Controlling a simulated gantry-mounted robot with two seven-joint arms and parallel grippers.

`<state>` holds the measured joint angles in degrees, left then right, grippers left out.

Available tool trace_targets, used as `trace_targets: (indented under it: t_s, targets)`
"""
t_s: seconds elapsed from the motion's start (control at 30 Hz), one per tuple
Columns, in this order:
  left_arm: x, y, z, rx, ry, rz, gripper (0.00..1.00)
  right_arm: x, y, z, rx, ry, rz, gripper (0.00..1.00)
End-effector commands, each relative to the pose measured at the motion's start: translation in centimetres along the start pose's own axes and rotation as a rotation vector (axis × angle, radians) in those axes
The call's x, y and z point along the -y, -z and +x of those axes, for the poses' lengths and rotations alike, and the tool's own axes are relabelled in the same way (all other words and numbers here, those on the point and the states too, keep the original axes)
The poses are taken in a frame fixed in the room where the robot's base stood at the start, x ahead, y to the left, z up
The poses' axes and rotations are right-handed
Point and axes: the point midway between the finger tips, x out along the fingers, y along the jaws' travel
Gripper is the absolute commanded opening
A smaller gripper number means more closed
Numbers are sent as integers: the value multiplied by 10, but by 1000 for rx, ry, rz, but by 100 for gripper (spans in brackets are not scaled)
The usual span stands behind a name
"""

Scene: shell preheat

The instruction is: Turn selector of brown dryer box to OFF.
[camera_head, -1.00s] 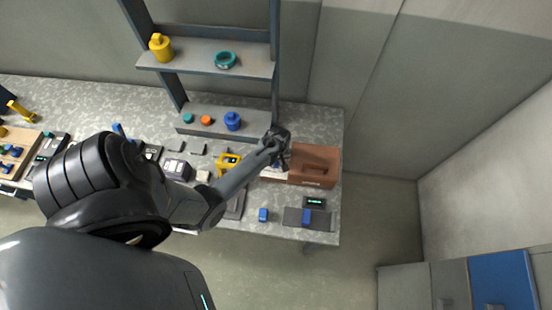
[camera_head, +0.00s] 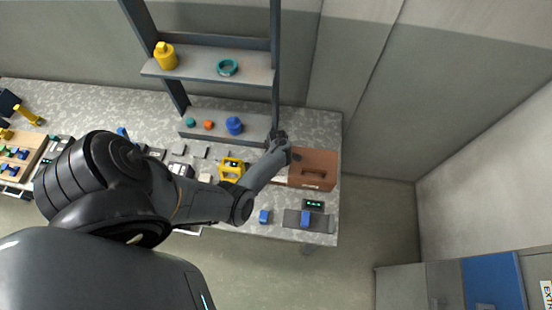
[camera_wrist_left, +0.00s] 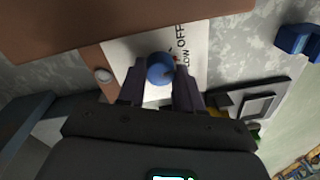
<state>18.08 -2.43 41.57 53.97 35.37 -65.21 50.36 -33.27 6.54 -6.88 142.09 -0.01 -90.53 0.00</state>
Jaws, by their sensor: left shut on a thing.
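The brown dryer box (camera_head: 318,165) sits at the right end of the bench in the head view. In the left wrist view its brown body (camera_wrist_left: 100,25) fills the top, with a white panel (camera_wrist_left: 122,60) marked OFF and LOW. The round blue selector knob (camera_wrist_left: 160,67) is on this panel, with a small red mark at its right edge, near the lettering. My left gripper (camera_wrist_left: 161,84) has a dark finger on each side of the knob and is shut on it.
A blue jar (camera_head: 234,125) is left of my gripper. A yellow device (camera_head: 231,169) and a dark mat with a blue block (camera_head: 305,219) are nearby on the bench.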

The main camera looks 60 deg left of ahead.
Motion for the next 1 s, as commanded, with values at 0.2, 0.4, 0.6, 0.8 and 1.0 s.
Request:
trace_targets:
  t_s: [0.2, 0.4, 0.6, 0.8, 1.0]
  targets:
    - [0, -1, 1, 14, 1, -207, 4, 0, -1, 2, 0, 0, 0, 40]
    - [0, 0, 1, 22, 1, -368, 4, -1, -2, 6, 0, -3, -4, 40]
    - [1, 0, 1, 27, 0, -489, 4, -2, -3, 9, 1, -8, -9, 40]
    - [1, 0, 1, 31, 1, -560, 4, -2, -4, 10, 1, -8, -10, 40]
    - [1, 1, 1, 31, 1, -587, 4, -2, -4, 11, 1, -6, -8, 40]
